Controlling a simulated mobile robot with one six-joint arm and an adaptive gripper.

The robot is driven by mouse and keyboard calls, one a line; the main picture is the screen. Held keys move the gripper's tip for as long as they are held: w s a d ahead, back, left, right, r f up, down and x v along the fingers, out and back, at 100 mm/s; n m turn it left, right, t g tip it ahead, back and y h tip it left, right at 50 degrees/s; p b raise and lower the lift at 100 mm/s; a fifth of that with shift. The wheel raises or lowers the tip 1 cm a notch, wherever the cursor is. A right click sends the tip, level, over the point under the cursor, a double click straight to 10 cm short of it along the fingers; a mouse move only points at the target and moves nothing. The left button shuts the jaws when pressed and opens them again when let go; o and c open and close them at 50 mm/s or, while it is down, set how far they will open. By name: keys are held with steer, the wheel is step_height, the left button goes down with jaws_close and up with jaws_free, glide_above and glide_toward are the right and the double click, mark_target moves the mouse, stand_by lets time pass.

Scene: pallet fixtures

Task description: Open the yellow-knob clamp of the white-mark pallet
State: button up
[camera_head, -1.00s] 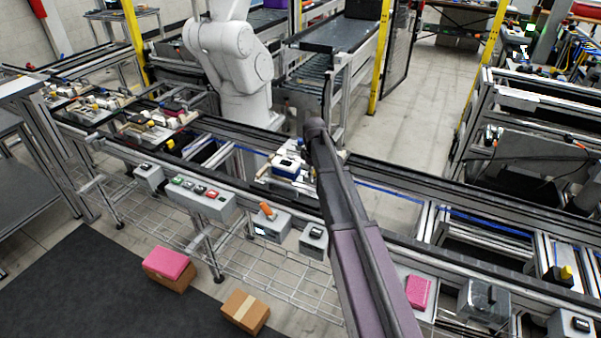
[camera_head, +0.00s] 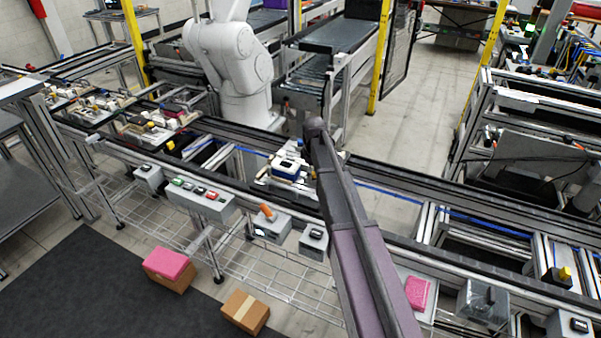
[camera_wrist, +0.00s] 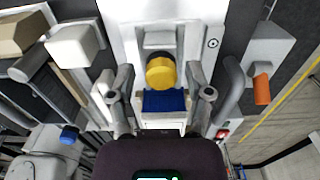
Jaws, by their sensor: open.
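The yellow knob (camera_wrist: 160,73) shows in the wrist view as a round yellow end on a grey clamp body, above a blue block (camera_wrist: 164,101). The pale pallet (camera_wrist: 125,28) lies under them. My gripper (camera_wrist: 160,82) is open, with one finger left and one right of the knob and blue block; contact cannot be made out. In the head view a pallet with blue and white parts (camera_head: 287,169) sits on the conveyor beside my arm, which hides much of the gripper. I cannot make out a white mark.
A grey box with an orange handle (camera_head: 267,211) stands at the conveyor's front edge and shows in the wrist view (camera_wrist: 262,89). A button box (camera_head: 199,199) is left of it. Other loaded pallets (camera_head: 150,128) stand farther left. A white robot arm (camera_head: 238,62) is behind the conveyor.

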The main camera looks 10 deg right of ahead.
steer(key=shift+r+p, duration=3.5)
steer(key=shift+r, duration=0.15)
